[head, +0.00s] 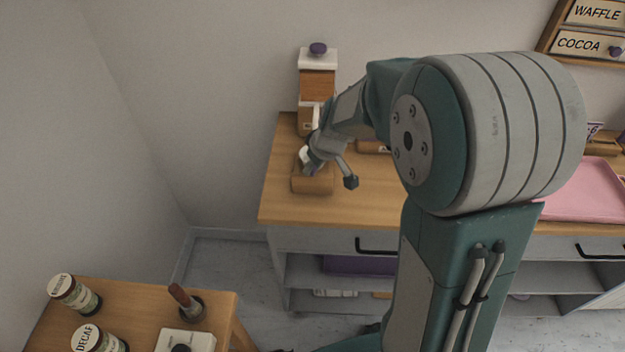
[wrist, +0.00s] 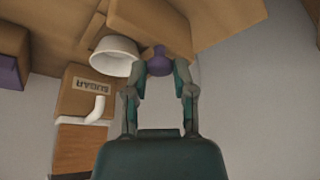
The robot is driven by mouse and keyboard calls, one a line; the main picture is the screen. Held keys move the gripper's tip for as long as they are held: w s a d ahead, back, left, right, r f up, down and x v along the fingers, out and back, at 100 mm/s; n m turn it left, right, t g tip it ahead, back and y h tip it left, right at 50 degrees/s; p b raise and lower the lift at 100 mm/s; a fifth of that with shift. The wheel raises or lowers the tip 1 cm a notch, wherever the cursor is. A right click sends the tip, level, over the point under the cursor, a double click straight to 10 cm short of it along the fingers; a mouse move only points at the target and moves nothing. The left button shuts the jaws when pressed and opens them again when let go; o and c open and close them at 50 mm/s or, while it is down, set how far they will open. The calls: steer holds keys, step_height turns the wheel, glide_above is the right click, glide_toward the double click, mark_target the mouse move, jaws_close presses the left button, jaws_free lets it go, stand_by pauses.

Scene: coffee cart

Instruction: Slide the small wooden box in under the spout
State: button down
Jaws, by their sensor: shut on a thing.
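The small wooden box (head: 313,183) sits on the counter near its left end, below my gripper (head: 312,164). In the wrist view the box (wrist: 150,28) is at the top, and its purple knob (wrist: 159,62) is between my gripper's fingertips (wrist: 161,70). My gripper is shut on this knob. The dispenser (head: 317,86) stands behind the box, with a white lid and purple top knob. In the wrist view its white spout (wrist: 97,110) is beside a wooden base marked SUGAR (wrist: 88,90). The box is apart from the spout, in front of it.
A white round cup or bowl (wrist: 114,57) is close beside the box. Another wooden box (head: 374,147) stands to the right, partly hidden by my arm. A pink tray (head: 585,190) lies farther right. The counter's (head: 285,207) front edge is close to the box.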

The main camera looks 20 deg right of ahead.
steer(key=w, duration=0.1)
steer(key=w+d, duration=0.1)
steer(key=w, duration=0.3)
steer(key=shift+w+d, duration=0.2)
steer(key=shift+d, duration=0.15)
steer(key=c, duration=0.7)
jaws_free()
steer(key=shift+o, duration=1.3)
steer(key=shift+w+f, duration=0.1)
steer(key=shift+w, duration=0.1)
steer(key=v, duration=1.2)
